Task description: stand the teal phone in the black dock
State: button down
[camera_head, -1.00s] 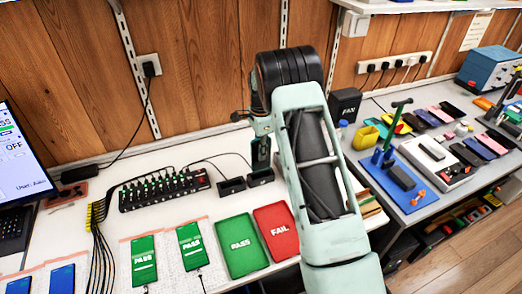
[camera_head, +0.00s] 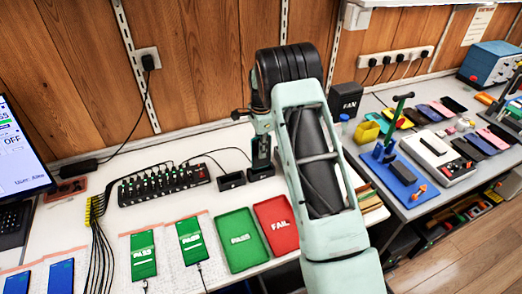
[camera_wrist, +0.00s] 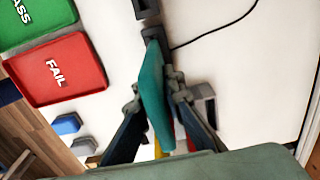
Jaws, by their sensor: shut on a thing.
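The teal phone (camera_wrist: 152,95) is seen edge-on in the wrist view, between the two fingers of my gripper (camera_wrist: 156,98), which is shut on it. The phone's far end meets a black dock (camera_wrist: 157,34); I cannot tell how deep it sits in it. In the head view my gripper (camera_head: 261,150) points down just above the black dock (camera_head: 262,172), and the phone is hard to make out there. A second dark dock (camera_head: 231,181) stands empty just to the left.
A green PASS tray (camera_head: 240,262) and a red FAIL tray (camera_head: 277,245) lie in front of the docks. A black multi-port hub (camera_head: 163,185) with cables is at the left. Green-screen phones lie at the front left. A black FAN box (camera_head: 348,98) stands at the right.

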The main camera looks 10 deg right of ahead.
jog(key=shift+f+b, duration=0.2)
jog(key=shift+b, duration=0.15)
dwell(0.7)
jog(key=shift+f+b, duration=0.35)
jog(key=shift+f, duration=0.15)
jog(key=shift+f, duration=0.1)
dwell(0.4)
jog(key=shift+f+b, duration=0.5)
jog(key=shift+f, duration=0.05)
jog(key=shift+f, duration=0.1)
jog(key=shift+f+b, duration=0.5)
jog(key=shift+f, duration=0.1)
jog(key=c, duration=2)
grip_release()
jog(key=shift+o, duration=0.2)
